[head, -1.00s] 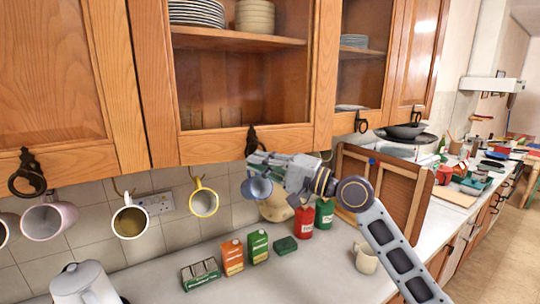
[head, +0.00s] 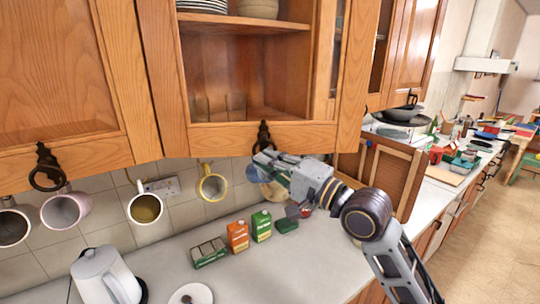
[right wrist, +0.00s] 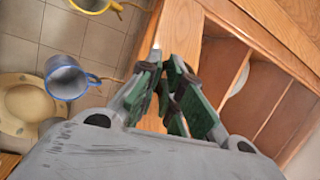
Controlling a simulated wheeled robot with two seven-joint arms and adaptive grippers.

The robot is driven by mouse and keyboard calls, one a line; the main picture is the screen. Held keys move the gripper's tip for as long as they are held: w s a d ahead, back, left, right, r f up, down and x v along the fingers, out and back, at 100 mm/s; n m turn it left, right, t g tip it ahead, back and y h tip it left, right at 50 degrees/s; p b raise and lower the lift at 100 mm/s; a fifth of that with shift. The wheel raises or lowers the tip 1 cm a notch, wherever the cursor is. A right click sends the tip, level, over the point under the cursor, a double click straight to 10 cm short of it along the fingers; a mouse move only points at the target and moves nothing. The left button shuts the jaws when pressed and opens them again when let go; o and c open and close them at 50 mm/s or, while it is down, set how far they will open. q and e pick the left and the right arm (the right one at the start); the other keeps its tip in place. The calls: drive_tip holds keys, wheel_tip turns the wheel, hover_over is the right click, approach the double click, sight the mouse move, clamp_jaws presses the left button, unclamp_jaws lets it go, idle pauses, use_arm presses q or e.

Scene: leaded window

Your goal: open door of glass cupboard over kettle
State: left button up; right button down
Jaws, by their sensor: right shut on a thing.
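The glass cupboard door (head: 348,95) is above the worktop, up and right of the white kettle (head: 103,276). Its right side stands out from the cabinet, partly open; a cabinet post (head: 322,65) shows through the glass. A dark ring handle (head: 263,135) hangs on its lower rail. My right gripper (head: 268,162) is shut on this handle, and its fingers hide the ring's lower part. In the right wrist view the green-padded fingers (right wrist: 172,95) are close together around dark metal. My left gripper is not in view.
Several mugs hang below the cupboards, including a yellow-rimmed one (head: 213,185) and a blue one (right wrist: 67,78) close to my right gripper. Cartons (head: 238,236) stand on the worktop (head: 245,280). A wooden rack (head: 388,180) stands behind my right arm.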

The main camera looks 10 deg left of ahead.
drive_tip(key=s+a+m+t+h, duration=0.1)
drive_tip(key=s+m+t+h, duration=0.3)
drive_tip(key=s, duration=0.5)
drive_tip(key=shift+s+a+t+h, duration=0.3)
drive_tip(key=shift+a+t+h, duration=0.1)
drive_tip(key=shift+t+h, duration=0.25)
idle(0.4)
drive_tip(key=c, duration=1.6)
unclamp_jaws()
